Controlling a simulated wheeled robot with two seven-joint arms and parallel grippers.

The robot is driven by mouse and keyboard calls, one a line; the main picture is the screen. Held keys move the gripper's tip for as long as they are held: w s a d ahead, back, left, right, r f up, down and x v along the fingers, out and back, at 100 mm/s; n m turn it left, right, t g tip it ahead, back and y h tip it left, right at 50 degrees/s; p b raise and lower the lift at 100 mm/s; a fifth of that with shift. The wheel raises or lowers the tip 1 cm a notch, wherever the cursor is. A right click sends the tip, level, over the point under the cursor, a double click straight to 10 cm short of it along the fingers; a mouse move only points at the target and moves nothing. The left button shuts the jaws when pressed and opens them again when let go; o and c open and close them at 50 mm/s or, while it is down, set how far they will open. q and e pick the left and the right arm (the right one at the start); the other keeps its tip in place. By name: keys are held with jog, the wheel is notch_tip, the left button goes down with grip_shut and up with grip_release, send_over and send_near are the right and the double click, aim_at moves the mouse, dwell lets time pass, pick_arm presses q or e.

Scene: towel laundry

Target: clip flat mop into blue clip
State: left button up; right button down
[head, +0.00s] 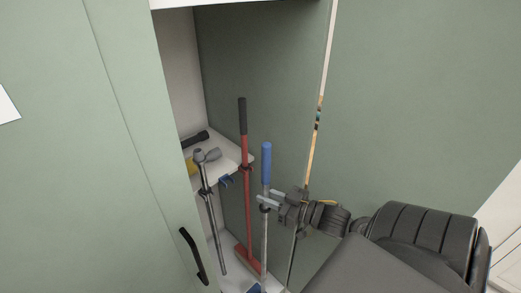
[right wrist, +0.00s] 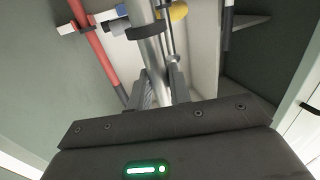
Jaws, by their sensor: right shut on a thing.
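The flat mop has a blue grip (head: 266,163) and a grey metal pole (head: 264,238), and stands nearly upright at the front of the open cupboard. My right gripper (head: 264,201) is shut on its pole below the blue grip. In the right wrist view the pole (right wrist: 150,48) runs up between the fingers (right wrist: 160,92). The blue clip (head: 226,180) sits on the front edge of the white shelf, left of and apart from the pole; a blue part also shows in the right wrist view (right wrist: 122,10). The mop's lower end is mostly cut off. My left gripper is out of view.
A red-poled tool (head: 246,200) with a dark grip stands between the blue clip and the mop. A grey-poled tool (head: 211,220) stands further left. The white shelf (head: 232,157) holds a dark torch-like item (head: 196,139). Green cupboard doors flank the opening; the left has a black handle (head: 193,255).

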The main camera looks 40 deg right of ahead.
jog(key=shift+s+r, duration=0.1)
jog(key=shift+r, duration=0.05)
jog(key=shift+w, duration=0.2)
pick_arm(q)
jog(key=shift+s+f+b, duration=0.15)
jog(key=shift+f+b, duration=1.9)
pick_arm(e)
jog(key=w, duration=1.3)
jog(key=shift+w+f, duration=0.2)
jog(key=shift+w, duration=0.05)
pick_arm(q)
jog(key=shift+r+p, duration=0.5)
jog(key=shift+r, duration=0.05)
pick_arm(e)
jog(key=shift+w+d, duration=0.1)
jog(key=shift+w, duration=0.05)
